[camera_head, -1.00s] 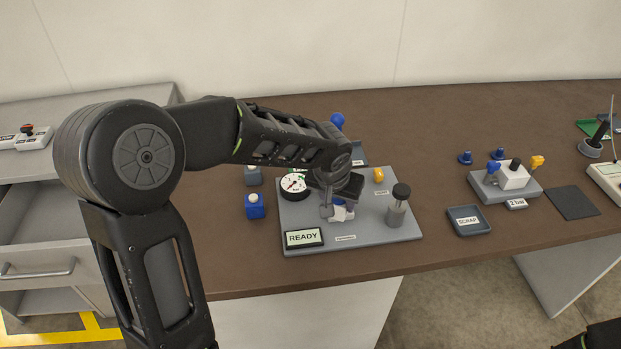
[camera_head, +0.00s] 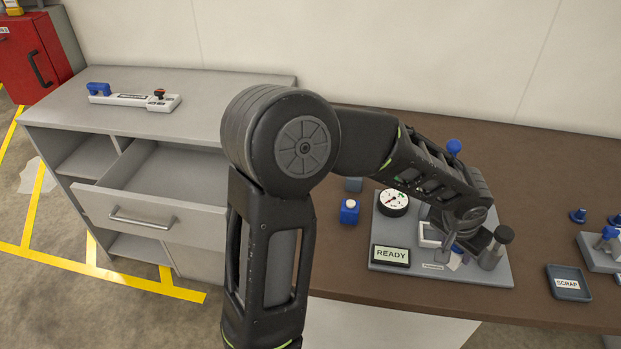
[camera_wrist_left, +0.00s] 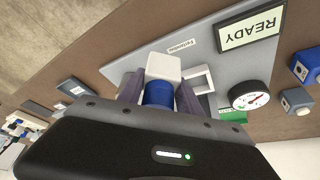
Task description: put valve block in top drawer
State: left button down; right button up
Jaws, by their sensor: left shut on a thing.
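The valve block, a white block with a blue round part, is between the fingers of my left gripper (camera_wrist_left: 158,95) in the left wrist view (camera_wrist_left: 163,67). The gripper is shut on it. In the head view, the left gripper (camera_head: 452,252) is over the front right of the grey test board, and only a little of the white block (camera_head: 455,263) shows under it. The top drawer (camera_head: 125,205) of the grey cabinet stands pulled open at the left, far from the gripper; its visible inside looks empty. My right gripper is not in view.
The grey board (camera_head: 400,269) carries a READY display (camera_head: 391,256), a gauge (camera_head: 393,202), a white frame (camera_head: 431,236) and a dark-capped post (camera_head: 496,248). A SCRAP tray (camera_head: 568,283) is at right. The cabinet top (camera_head: 215,100) is mostly clear.

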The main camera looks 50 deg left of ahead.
aim_at(186, 192)
jog(key=k+j+z, duration=0.1)
jog(key=z, duration=0.35)
jog(key=k+z, duration=0.15)
jog(key=z, duration=0.25)
jog(key=k+z, duration=0.15)
jog(key=z, duration=0.3)
jog(key=k+z, duration=0.2)
jog(key=z, duration=0.2)
jog(key=k+j+z, duration=0.1)
jog(key=z, duration=0.4)
jog(key=k+z, duration=0.25)
jog(key=z, duration=0.2)
jog(key=k+u, duration=0.3)
jog(key=u, duration=0.45)
jog(key=j+u, duration=0.15)
jog(key=u, duration=0.25)
jog(key=j+u, duration=0.1)
jog(key=u, duration=0.35)
jog(key=j+u, duration=0.1)
jog(key=u, duration=0.35)
jog(key=j+u, duration=0.1)
jog(key=u, duration=0.35)
jog(key=j+u, duration=0.1)
jog(key=u, duration=0.75)
